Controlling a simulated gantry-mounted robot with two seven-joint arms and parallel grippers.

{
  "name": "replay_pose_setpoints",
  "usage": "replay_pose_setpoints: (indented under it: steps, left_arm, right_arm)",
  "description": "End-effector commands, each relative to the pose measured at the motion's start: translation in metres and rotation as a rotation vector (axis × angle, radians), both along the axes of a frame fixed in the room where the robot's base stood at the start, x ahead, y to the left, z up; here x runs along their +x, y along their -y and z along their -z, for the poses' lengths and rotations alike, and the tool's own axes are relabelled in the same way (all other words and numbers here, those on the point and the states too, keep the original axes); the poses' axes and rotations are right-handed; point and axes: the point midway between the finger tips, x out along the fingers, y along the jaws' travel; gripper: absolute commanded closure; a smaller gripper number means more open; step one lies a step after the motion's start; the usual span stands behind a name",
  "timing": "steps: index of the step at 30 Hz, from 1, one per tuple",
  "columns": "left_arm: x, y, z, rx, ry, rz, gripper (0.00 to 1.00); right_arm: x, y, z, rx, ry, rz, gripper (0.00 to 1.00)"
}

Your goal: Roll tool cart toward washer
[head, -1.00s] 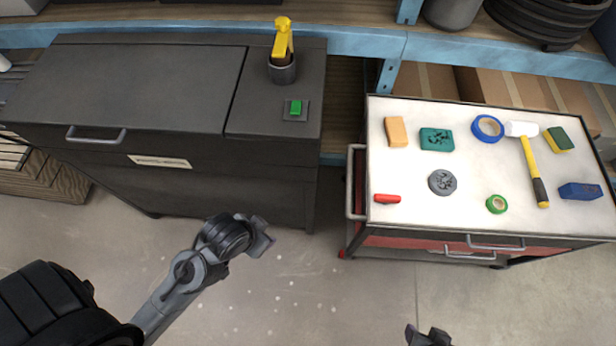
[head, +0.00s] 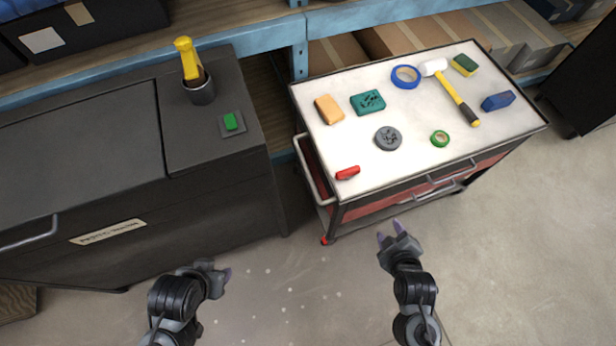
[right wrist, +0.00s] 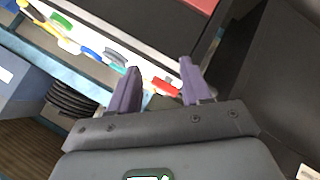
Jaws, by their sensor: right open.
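The tool cart (head: 350,162) has a white top, a dark frame, red drawers and a grey push handle (head: 312,172) on its left end. The dark grey washer (head: 85,135), with a lid and a front label, stands left of it across a narrow gap. My right gripper (head: 393,237) is open and empty, in front of the cart's drawer side and apart from it. In the right wrist view its two purple fingers (right wrist: 158,90) are spread, with the cart top beyond. My left gripper (head: 224,276) hangs before the washer, touching nothing; its finger opening is unclear.
The cart carries a hammer (head: 452,92), tape rolls, sponges and other small items, including a red one (head: 348,172) near its front left corner. A blue-framed shelf (head: 300,30) with boxes runs behind. A yellow-handled tool (head: 187,60) stands on the washer. The front floor is clear.

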Motion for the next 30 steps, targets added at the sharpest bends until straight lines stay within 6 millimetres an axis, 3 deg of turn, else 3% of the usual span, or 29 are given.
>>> replay_pose_setpoints:
  steps: [1,8,13,18,21,25,30]
  left_arm:
    - [0.000,0.000,0.010,0.000,0.000,0.000,0.52]
    - [0.000,0.000,0.060,0.000,0.000,0.000,0.52]
    - [0.000,0.000,0.122,0.000,0.000,0.000,0.52]
    - [0.000,0.000,0.182,0.000,0.000,0.000,0.52]
    - [0.000,0.000,0.212,0.000,0.000,0.000,0.52]
    - [0.000,0.000,0.241,0.000,0.000,0.000,0.52]
    - [0.000,0.000,0.263,0.000,0.000,0.000,0.52]
  right_arm:
    - [0.007,-0.003,0.025,-0.086,0.047,-0.033,0.52]
    - [0.036,-0.025,0.106,-0.716,0.287,-0.167,0.52]
    - [0.050,-0.072,0.149,-1.336,0.470,-0.235,0.52]
    - [0.061,-0.132,0.168,-1.826,0.697,-0.216,0.52]
    - [0.073,-0.160,0.176,-1.967,0.818,-0.185,0.52]
    - [0.094,-0.184,0.178,-2.042,0.934,-0.143,0.52]
    - [0.116,-0.199,0.167,-2.063,1.018,-0.087,0.52]
